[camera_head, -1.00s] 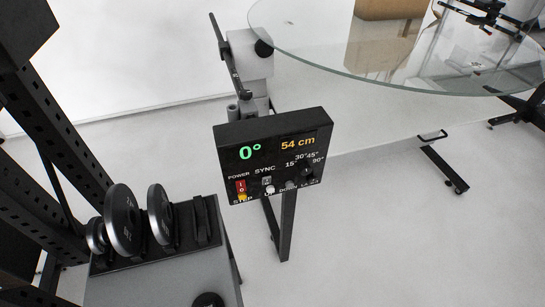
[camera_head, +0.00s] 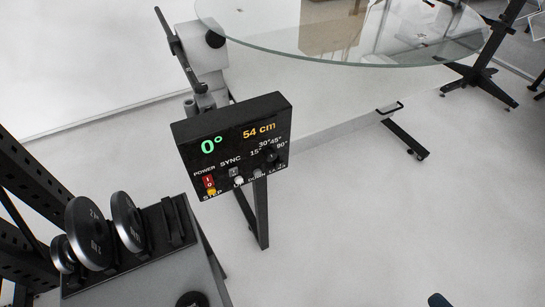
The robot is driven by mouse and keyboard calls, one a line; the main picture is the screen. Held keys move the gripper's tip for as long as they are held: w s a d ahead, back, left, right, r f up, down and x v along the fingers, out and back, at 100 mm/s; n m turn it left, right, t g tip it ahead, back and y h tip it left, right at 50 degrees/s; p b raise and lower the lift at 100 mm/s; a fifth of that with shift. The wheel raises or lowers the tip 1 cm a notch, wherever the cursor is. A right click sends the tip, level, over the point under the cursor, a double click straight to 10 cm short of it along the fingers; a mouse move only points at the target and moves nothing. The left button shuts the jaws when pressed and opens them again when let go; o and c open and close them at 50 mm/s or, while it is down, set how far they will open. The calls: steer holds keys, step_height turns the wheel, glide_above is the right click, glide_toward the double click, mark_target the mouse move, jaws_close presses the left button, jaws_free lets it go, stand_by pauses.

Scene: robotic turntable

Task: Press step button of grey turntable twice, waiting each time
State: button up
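The black control box (camera_head: 228,143) of the turntable stands left of centre on a dark post. Its display reads 0° in green and 54 cm in orange. The yellow step button (camera_head: 211,191) sits at the box's lower left, just below the red power switch (camera_head: 208,181), beside the STEP label. A knob (camera_head: 269,155) with angle marks is at the right of the panel. The glass turntable top (camera_head: 345,52) spans the upper part of the view. My gripper is not in view; a small dark blue shape at the bottom edge cannot be identified.
A rack with round dumbbells (camera_head: 90,232) stands at the lower left, close to the box, beside a black perforated frame (camera_head: 25,180). A foot of the stand (camera_head: 404,140) lies right of centre. The floor at lower right is mostly clear.

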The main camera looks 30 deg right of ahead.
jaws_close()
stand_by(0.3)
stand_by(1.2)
